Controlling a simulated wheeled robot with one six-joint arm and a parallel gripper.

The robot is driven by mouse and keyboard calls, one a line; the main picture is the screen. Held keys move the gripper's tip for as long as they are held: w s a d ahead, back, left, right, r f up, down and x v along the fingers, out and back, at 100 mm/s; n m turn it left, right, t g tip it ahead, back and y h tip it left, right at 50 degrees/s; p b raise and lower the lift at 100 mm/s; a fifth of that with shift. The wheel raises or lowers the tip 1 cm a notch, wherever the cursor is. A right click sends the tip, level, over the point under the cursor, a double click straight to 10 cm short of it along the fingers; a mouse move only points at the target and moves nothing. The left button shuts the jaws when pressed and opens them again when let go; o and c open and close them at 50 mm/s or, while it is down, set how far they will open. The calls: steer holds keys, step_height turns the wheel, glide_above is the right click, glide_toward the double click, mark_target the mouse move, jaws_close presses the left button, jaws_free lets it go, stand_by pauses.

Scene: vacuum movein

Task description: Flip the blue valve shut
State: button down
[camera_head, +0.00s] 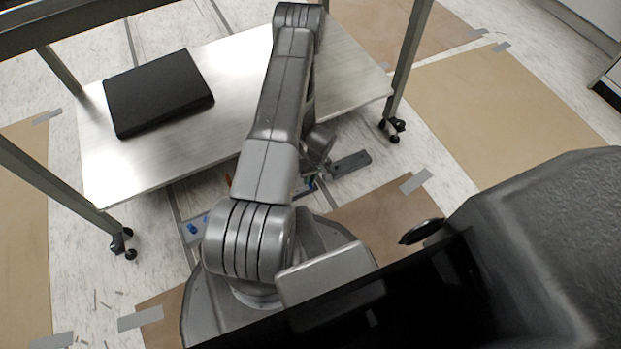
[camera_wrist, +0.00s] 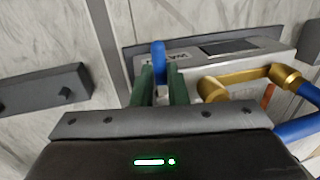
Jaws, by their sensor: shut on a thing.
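The blue valve's handle (camera_wrist: 159,60) stands upright between my gripper's two green fingers (camera_wrist: 161,84) in the wrist view. The fingers are close together, shut on the handle. The lower part of the handle and the valve's body are hidden behind the fingers and the gripper's front plate. Behind the handle is a light metal unit (camera_wrist: 190,58) with lettering and a dark rectangular panel. In the head view my arm hides the fingers and the handle.
In the wrist view a brass pipe (camera_wrist: 238,78) and a blue hose (camera_wrist: 298,128) lie close on the right. A dark bar (camera_wrist: 42,91) lies left. In the head view a metal shelf (camera_head: 225,80) holding a flat black box (camera_head: 157,90) stands above the floor, with casters around.

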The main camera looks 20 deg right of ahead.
steer(key=c, duration=1.4)
jaws_free()
steer(key=shift+c, duration=0.2)
step_height(320, 180, up, 14)
steer(key=d+p, duration=0.2)
steer(key=p, duration=0.2)
steer(key=shift+d+f, duration=0.25)
steer(key=shift+d, duration=0.05)
steer(key=shift+w+f, duration=0.1)
steer(key=a+f+b, duration=0.1)
steer(key=f, duration=0.3)
steer(key=f+b, duration=0.1)
steer(key=f, duration=0.4)
steer(key=a+f+b, duration=0.1)
steer(key=f+b, duration=0.1)
steer(key=f, duration=0.2)
steer(key=shift+a+f, duration=0.2)
steer(key=shift+a, duration=0.15)
steer(key=shift+d, duration=0.1)
